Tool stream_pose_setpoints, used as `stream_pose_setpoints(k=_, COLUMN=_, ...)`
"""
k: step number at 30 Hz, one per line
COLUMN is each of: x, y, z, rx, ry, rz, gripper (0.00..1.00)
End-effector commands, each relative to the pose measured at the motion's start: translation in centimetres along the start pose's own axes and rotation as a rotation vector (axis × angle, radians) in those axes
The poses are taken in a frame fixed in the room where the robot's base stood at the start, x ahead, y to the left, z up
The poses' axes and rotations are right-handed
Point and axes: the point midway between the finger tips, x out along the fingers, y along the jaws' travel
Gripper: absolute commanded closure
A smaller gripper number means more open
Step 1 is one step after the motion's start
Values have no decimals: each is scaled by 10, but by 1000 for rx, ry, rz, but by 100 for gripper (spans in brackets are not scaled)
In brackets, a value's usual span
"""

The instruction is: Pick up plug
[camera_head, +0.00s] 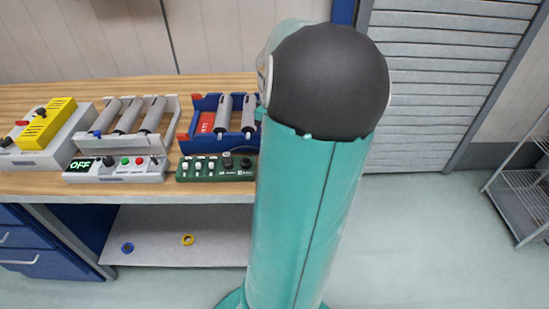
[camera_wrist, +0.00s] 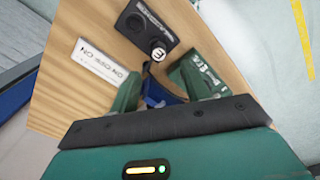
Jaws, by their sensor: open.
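My gripper (camera_wrist: 160,82) shows in the wrist view with its two green fingers spread apart over the wooden bench (camera_wrist: 62,100). I see nothing held between the fingers. A small round black-and-white piece (camera_wrist: 158,53) lies just beyond the fingertips, at the lower end of a black box (camera_wrist: 150,22). I cannot tell whether this piece is the plug. In the head view my teal arm blocks part of the bench, and the gripper is not visible.
In the head view, a white rack (camera_head: 128,140), a blue rack (camera_head: 210,143), a green control panel (camera_head: 217,168) and a yellow-topped box (camera_head: 47,123) stand on the bench. A wire shelf (camera_head: 522,188) is at right. Floor between my arm and that shelf is clear.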

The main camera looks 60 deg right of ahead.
Motion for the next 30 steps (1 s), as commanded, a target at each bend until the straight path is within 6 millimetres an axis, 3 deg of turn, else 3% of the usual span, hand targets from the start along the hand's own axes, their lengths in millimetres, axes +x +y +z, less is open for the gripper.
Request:
stream_pose_setpoints(k=17, x=68, y=1, z=4, rx=0, ry=0, rz=-3, gripper=53)
stream_pose_setpoints(k=25, x=72, y=1, z=4, rx=1, ry=1, rz=2, gripper=53)
stream_pose_setpoints(k=26, x=72, y=1, z=4, rx=1, ry=1, rz=2, gripper=55)
stream_pose_setpoints(k=30, x=72, y=1, z=4, rx=1, ry=1, rz=1, gripper=83)
